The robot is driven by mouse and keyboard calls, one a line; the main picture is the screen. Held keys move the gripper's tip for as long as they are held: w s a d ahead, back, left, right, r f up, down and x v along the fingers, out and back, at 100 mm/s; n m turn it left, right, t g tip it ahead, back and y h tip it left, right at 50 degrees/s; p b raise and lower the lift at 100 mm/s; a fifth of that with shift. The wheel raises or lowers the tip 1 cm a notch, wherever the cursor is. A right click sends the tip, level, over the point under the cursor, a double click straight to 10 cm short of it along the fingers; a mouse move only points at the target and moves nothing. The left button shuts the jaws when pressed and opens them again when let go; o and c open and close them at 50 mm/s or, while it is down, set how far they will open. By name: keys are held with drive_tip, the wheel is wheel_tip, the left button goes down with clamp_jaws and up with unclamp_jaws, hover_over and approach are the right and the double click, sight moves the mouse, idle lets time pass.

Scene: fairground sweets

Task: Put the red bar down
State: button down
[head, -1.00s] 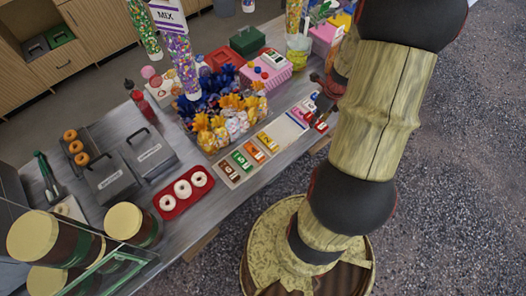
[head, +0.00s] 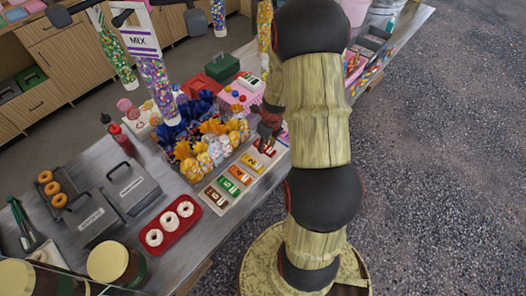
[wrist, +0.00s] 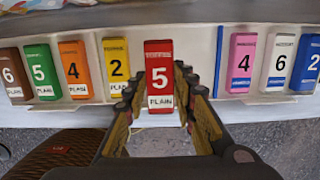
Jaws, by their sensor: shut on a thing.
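The red bar (wrist: 159,62), marked 5 and PLAIN, stands upright between the fingers of my gripper (wrist: 160,102) in the wrist view. The gripper is shut on it. Behind it is a pale rack (wrist: 202,55) of bars, with a bare stretch between the yellow bar (wrist: 116,60) and the pink bar (wrist: 241,62). The red bar is in front of the left part of this stretch; I cannot tell whether it touches the rack. In the head view my gripper (head: 268,128) is over the counter, partly hidden by my arm.
Brown (wrist: 12,72), green (wrist: 41,70) and orange (wrist: 74,68) bars stand left of the yellow one. White (wrist: 279,62) and blue (wrist: 308,62) bars stand right of the pink one. Wrapped sweets (head: 205,150) and a red tray of rings (head: 158,238) are on the counter.

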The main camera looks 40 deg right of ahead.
drive_tip(key=shift+w+a+f, duration=0.2)
drive_tip(key=shift+w+f, duration=0.15)
drive_tip(key=shift+f, duration=0.15)
drive_tip(key=shift+f+b, duration=0.65)
drive_tip(key=shift+f, duration=0.85)
drive_tip(key=shift+f, duration=0.15)
drive_tip(key=c, duration=1.5)
unclamp_jaws()
drive_tip(key=shift+o, duration=0.2)
